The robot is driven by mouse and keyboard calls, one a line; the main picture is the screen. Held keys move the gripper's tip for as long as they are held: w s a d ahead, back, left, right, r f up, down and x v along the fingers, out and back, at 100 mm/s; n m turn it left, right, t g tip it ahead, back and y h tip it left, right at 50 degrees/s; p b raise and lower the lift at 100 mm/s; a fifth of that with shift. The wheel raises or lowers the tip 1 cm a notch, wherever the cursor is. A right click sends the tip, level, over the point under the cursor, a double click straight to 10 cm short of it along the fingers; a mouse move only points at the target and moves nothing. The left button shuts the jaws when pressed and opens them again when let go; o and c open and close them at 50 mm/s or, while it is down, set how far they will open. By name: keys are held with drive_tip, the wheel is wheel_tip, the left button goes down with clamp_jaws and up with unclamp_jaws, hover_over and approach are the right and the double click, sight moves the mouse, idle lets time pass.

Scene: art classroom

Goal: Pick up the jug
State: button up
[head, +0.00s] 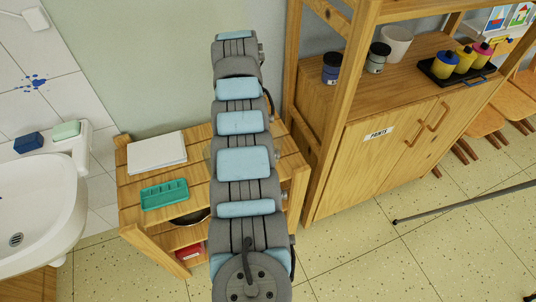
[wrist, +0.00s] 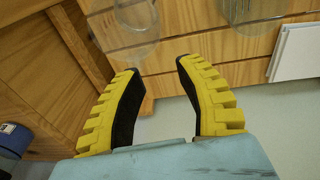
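In the wrist view, a clear glass vessel (wrist: 137,18) with a rounded lower end stands at the top, on the slatted wooden top of a cart (wrist: 195,50). A second clear vessel with ribbed sides (wrist: 250,10) is to its right, cut off by the frame edge. I cannot tell for sure which one is the jug; no handle shows clearly. My gripper (wrist: 158,66) has its yellow fingers spread wide, with nothing between them. Its tips point toward the left vessel and appear apart from it.
The wooden cart (head: 196,170) holds white paper (head: 157,152) and a teal tray (head: 164,194). A wooden cabinet (head: 360,165) with paint jars (head: 331,67) stands close on the right. A sink (head: 40,205) is at left. Floor shows in front of the cabinet.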

drive_tip(key=shift+g, duration=0.4)
drive_tip(key=f+b, duration=0.2)
drive_tip(key=f, duration=0.2)
drive_tip(key=s+f+b, duration=0.1)
drive_tip(key=f+b, duration=0.1)
drive_tip(key=f, duration=0.1)
drive_tip(key=s+f+b, duration=0.1)
drive_tip(key=f+b, duration=0.1)
drive_tip(key=f, duration=0.2)
drive_tip(key=shift+d+f, duration=0.3)
drive_tip(key=shift+d, duration=0.1)
drive_tip(key=shift+f, duration=0.15)
drive_tip(key=shift+d+f, duration=0.1)
drive_tip(key=shift+f, duration=0.35)
drive_tip(key=shift+s+d+f+b, duration=0.1)
drive_tip(key=shift+d+f+b, duration=0.1)
drive_tip(key=shift+f+b, duration=0.75)
drive_tip(key=shift+s+d+f+b, duration=0.15)
drive_tip(key=shift+f+b, duration=0.5)
drive_tip(key=shift+f, duration=0.45)
drive_tip(key=shift+w, duration=0.1)
drive_tip(key=shift+a+r, duration=0.1)
